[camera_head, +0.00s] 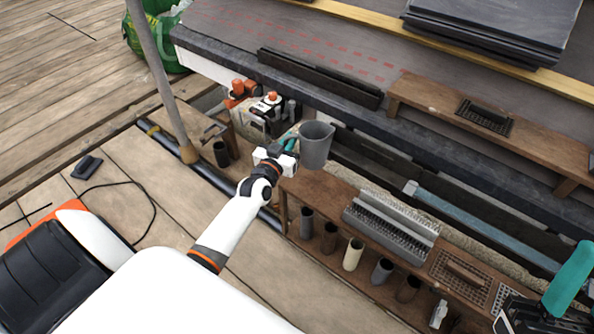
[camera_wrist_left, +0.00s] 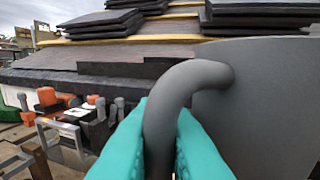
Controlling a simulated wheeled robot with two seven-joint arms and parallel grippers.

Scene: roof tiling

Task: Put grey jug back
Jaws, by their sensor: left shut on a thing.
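The grey jug (camera_head: 316,146) is held up at the end of my left arm, above the left end of a low wooden bench. It looks roughly upright with its open top facing up. My left gripper (camera_head: 291,144) is shut on the jug's handle. In the left wrist view the curved grey handle (camera_wrist_left: 184,92) runs down between the teal fingers (camera_wrist_left: 160,145), and the jug's body (camera_wrist_left: 262,100) fills the right side. The jug's base seems clear of the bench, though the exact gap is hard to tell. My right gripper (camera_head: 568,285) shows only in part at the lower right, with a teal finger.
The wooden bench (camera_head: 318,189) carries a grey ridged tray (camera_head: 390,225) and a brown grate (camera_head: 462,272). Several tubes stand along its front. An orange-and-white power tool (camera_head: 268,112) is left of the jug. The slate roof edge (camera_head: 330,97) runs behind.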

